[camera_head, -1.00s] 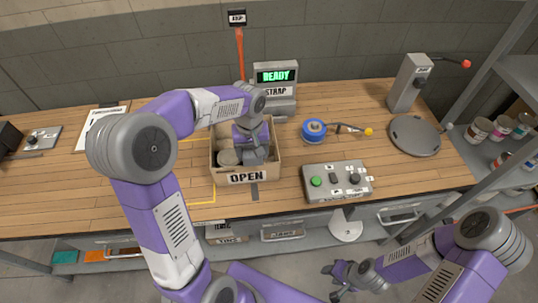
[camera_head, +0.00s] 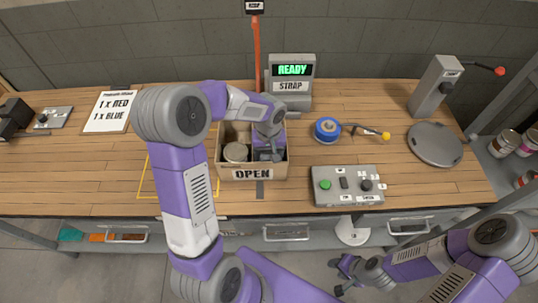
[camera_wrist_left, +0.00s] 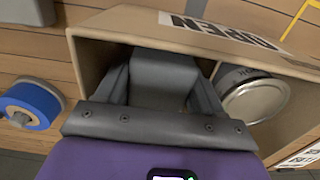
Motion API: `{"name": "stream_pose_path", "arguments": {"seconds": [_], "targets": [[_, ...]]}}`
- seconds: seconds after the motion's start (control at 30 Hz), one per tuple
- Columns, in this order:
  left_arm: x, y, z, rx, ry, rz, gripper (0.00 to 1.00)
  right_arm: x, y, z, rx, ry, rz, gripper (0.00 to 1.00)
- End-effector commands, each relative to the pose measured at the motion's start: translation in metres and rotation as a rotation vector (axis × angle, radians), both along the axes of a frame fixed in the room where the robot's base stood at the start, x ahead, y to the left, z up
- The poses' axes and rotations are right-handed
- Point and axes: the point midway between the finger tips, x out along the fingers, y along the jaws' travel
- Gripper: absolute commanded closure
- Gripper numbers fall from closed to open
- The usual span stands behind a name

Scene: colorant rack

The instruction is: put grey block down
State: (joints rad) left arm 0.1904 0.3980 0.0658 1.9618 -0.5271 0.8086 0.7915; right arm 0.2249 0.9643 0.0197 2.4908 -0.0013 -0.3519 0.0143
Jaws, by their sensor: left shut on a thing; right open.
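The grey block (camera_wrist_left: 165,80) is between the fingers of my left gripper (camera_wrist_left: 160,95), inside the open cardboard box. My left gripper also shows in the head view (camera_head: 268,150), reaching down into the right part of the box (camera_head: 235,173), labelled OPEN. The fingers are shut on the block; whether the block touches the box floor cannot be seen. A round can (camera_head: 236,152) stands in the left part of the box and also shows in the left wrist view (camera_wrist_left: 252,95), beside the gripper. My right gripper (camera_head: 342,275) is open and empty, low in front of the bench.
The strap machine (camera_head: 290,85) reads READY behind the box. A round grey plate (camera_head: 435,144) is at the right.

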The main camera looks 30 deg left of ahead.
Motion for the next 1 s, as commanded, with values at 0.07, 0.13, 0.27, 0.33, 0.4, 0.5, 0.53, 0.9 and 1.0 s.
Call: {"name": "stream_pose_path", "arguments": {"seconds": [0.07, 0.13, 0.27, 0.33, 0.4, 0.5, 0.53, 0.9, 1.0], "targets": [[0.000, 0.000, -0.003, 0.000, 0.000, 0.000, 0.61, 0.000, 0.000, -0.001, 0.000, 0.000, 0.000, 0.57], [0.000, 0.000, -0.002, 0.001, -0.001, 0.000, 0.61, 0.000, 0.000, 0.000, 0.000, 0.000, 0.000, 0.57], [0.000, 0.000, -0.003, 0.001, -0.001, 0.000, 0.61, 0.000, 0.000, -0.001, 0.000, 0.000, 0.000, 0.57], [0.000, 0.000, -0.005, 0.001, -0.001, 0.000, 0.61, 0.000, 0.000, -0.003, 0.000, 0.000, 0.000, 0.57], [0.000, 0.000, -0.008, 0.001, -0.001, -0.001, 0.61, 0.000, 0.000, -0.006, 0.000, 0.000, 0.000, 0.57], [0.000, 0.000, -0.011, 0.001, -0.001, -0.001, 0.61, 0.000, 0.000, -0.009, 0.000, 0.000, 0.000, 0.57], [0.000, 0.000, -0.012, 0.000, 0.000, -0.001, 0.61, 0.000, 0.000, -0.009, 0.000, 0.000, 0.000, 0.57], [0.000, 0.000, -0.014, 0.000, 0.000, 0.000, 0.22, 0.000, 0.000, -0.011, 0.000, 0.000, 0.000, 0.57], [0.000, 0.000, -0.014, 0.000, 0.000, 0.000, 0.22, 0.000, 0.000, -0.011, 0.000, 0.000, 0.000, 0.57]]}}
